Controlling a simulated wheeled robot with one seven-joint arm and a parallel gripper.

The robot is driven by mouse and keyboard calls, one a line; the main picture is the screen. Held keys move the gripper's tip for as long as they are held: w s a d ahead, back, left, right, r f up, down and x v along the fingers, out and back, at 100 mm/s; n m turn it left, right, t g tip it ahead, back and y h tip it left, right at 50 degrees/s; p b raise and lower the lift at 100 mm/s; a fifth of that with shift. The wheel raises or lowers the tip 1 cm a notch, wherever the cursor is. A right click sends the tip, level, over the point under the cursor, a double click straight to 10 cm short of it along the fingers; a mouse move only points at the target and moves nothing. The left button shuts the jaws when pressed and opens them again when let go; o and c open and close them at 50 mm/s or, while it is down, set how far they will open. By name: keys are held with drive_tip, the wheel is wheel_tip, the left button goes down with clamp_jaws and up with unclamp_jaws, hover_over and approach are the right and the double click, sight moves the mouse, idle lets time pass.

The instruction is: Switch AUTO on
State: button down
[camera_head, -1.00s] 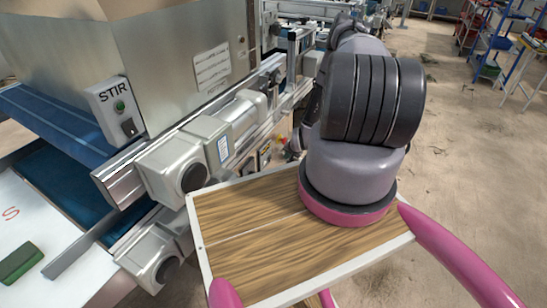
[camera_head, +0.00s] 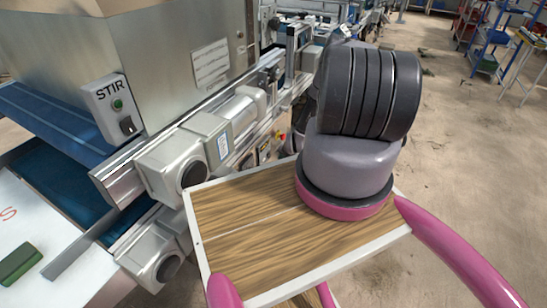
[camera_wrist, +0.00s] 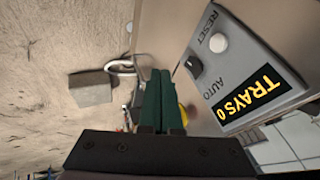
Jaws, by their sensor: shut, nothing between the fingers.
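The AUTO switch (camera_wrist: 193,66) is a small black knob on a grey control panel (camera_wrist: 222,68) in the wrist view. I cannot tell which position the knob is in. My gripper (camera_wrist: 161,73) has dark green fingers pressed together with nothing between them. Its tips appear just left of the knob in the picture; no contact is visible. The gripper is hidden behind my arm in the head view.
The panel also bears a white RESET button (camera_wrist: 219,43) and a yellow "TRAYS 0" display (camera_wrist: 253,96). A yellow part is partly hidden behind my fingers. In the head view a separate STIR box (camera_head: 114,106) sits on the metal hopper (camera_head: 180,50).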

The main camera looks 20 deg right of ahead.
sight(269, 155)
drive_tip(key=shift+w+a+f, duration=0.35)
drive_tip(key=shift+w+a, duration=0.05)
drive_tip(key=shift+w, duration=0.3)
drive_tip(key=shift+w+a+f, duration=0.4)
drive_tip(key=shift+w, duration=0.35)
drive_tip(key=shift+w+a+f, duration=0.35)
drive_tip(key=shift+w+a, duration=0.05)
drive_tip(key=shift+w, duration=0.3)
drive_tip(key=shift+a, duration=0.1)
drive_tip(key=shift+w+f, duration=0.1)
drive_tip(key=shift+w, duration=0.1)
drive_tip(key=shift+r, duration=0.85)
